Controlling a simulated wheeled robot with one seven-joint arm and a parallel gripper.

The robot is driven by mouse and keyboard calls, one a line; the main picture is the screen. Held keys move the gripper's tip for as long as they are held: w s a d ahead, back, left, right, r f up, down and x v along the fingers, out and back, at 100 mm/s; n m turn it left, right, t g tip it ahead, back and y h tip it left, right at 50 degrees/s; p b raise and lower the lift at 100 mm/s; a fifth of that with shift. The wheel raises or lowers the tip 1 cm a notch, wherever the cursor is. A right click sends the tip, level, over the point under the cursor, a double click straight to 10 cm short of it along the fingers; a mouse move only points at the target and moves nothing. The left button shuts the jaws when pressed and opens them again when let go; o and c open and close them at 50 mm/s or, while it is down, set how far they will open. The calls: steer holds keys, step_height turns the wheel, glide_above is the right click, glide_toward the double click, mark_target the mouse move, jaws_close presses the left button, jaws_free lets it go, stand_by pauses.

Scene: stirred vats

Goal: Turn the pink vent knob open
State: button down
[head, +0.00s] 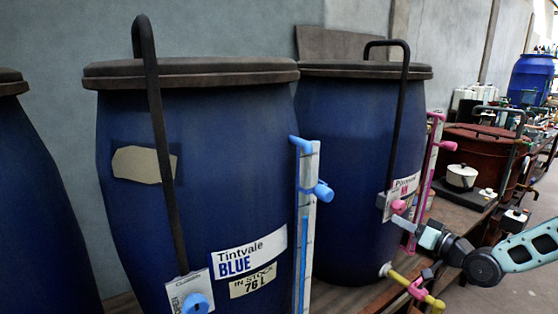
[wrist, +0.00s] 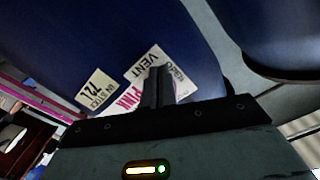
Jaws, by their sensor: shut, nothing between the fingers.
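The pink vent knob (head: 398,206) sits on a small white plate on the front of the second blue vat (head: 345,140), under a bent black pipe. My gripper (head: 404,224) reaches in from the right, with its tips just below and right of the knob. Whether they touch it I cannot tell. In the wrist view my gripper (wrist: 158,72) is shut and empty, in front of the white vent plate (wrist: 148,62). The fingers hide most of the knob's area there, so its turn angle is not readable.
A clear gauge tube with pink fittings (head: 425,180) stands right of the vat. A yellow pipe with a pink valve (head: 417,287) sticks out below my gripper. The neighbouring blue vat (head: 200,160) has a blue knob (head: 195,304). A white pot (head: 462,177) stands farther right.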

steer(key=shift+w+d+r, duration=0.1)
steer(key=shift+d+r, duration=0.05)
steer(key=shift+r, duration=0.05)
stand_by(0.3)
steer(key=shift+w+d+b, duration=0.15)
steer(key=shift+b, duration=0.25)
steer(key=v, duration=0.6)
steer(key=shift+s+a+f, duration=0.2)
steer(key=shift+f, duration=0.25)
stand_by(0.3)
steer(key=shift+a, duration=0.1)
